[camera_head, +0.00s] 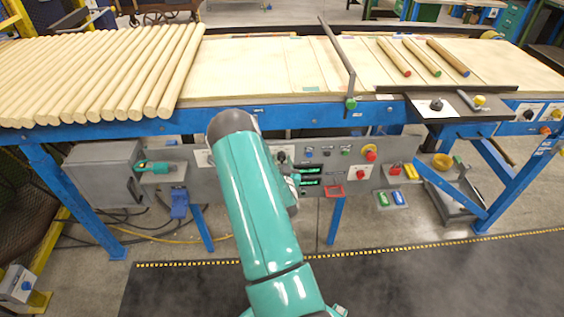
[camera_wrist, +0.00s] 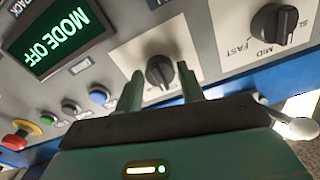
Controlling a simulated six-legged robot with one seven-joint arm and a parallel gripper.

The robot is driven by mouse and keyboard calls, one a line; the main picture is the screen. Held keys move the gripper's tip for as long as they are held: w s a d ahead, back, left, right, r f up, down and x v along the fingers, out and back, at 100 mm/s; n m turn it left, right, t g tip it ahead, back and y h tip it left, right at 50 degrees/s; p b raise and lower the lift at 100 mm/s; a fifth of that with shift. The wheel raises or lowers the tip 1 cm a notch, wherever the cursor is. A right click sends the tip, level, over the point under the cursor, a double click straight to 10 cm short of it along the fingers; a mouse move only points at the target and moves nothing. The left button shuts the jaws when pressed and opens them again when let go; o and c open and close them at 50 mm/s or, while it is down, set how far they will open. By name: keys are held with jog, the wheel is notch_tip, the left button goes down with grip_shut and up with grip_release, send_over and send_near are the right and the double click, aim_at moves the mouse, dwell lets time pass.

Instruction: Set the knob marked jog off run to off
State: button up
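The wrist view shows a black knob (camera_wrist: 160,72) on a white plate, between the two fingers of my gripper (camera_wrist: 160,80). The fingers are apart, with gaps visible on both sides of the knob, so the gripper is open. The plate's lettering is mostly hidden or too small to read, and the knob's pointer setting cannot be told. A lit green display (camera_wrist: 55,40) beside it reads MODE OFF. In the head view a dark knob (camera_head: 281,155) shows on the panel just beyond my arm; my gripper is mostly hidden there.
A second knob (camera_wrist: 275,22) marked FAST and MID sits to the right in the wrist view. Several push buttons and a red mushroom button (camera_wrist: 20,135) lie at the left. The grey panel (camera_head: 235,180) hangs below a blue-framed table (camera_head: 250,75) bearing wooden rods.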

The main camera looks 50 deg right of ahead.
jog(key=shift+o, duration=1.1)
jog(key=v, duration=1.3)
jog(key=shift+s+a, duration=0.3)
